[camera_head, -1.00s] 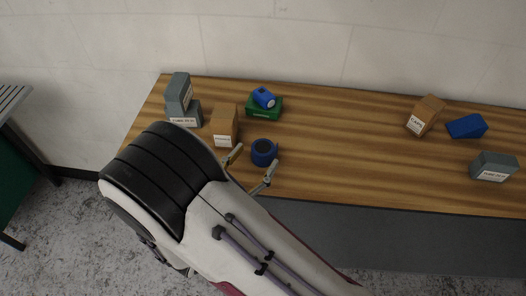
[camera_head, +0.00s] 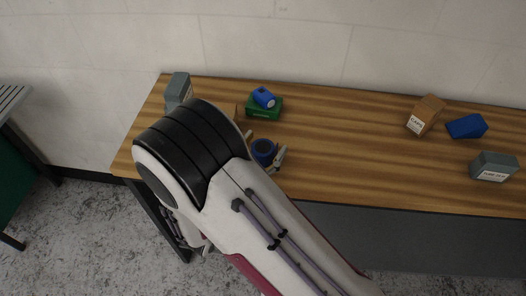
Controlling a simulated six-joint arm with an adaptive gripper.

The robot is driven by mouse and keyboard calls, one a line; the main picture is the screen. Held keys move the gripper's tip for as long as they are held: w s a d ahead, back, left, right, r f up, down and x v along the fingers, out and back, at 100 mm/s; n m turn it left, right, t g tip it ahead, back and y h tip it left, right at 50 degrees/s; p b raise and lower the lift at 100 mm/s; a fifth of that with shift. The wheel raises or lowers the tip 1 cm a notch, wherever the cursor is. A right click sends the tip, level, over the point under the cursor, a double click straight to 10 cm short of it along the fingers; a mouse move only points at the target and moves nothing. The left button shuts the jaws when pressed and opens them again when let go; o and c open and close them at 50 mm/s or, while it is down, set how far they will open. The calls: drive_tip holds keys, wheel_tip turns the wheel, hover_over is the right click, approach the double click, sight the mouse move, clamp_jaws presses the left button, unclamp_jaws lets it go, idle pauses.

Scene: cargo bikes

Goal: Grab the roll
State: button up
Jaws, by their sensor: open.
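A blue roll with a dark centre (camera_head: 263,151) lies on the wooden table near its front left part. My gripper (camera_head: 265,151) is open, with one finger to the left of the roll and the other to its right. Whether either finger touches the roll cannot be told. My arm hides the area just left of the roll and part of the gripper. A second blue roll-like piece with a pale end (camera_head: 264,97) lies on top of a green box (camera_head: 264,109) behind.
A grey box (camera_head: 179,88) stands at the table's back left, partly hidden by my arm. A cardboard box (camera_head: 426,114), a blue box (camera_head: 466,126) and a grey box (camera_head: 494,167) are at the right. The middle of the table (camera_head: 345,150) is clear.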

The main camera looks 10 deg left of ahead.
sight(263, 147)
drive_tip(key=c, duration=1.2)
drive_tip(key=shift+r, duration=0.15)
drive_tip(key=shift+r, duration=4.85)
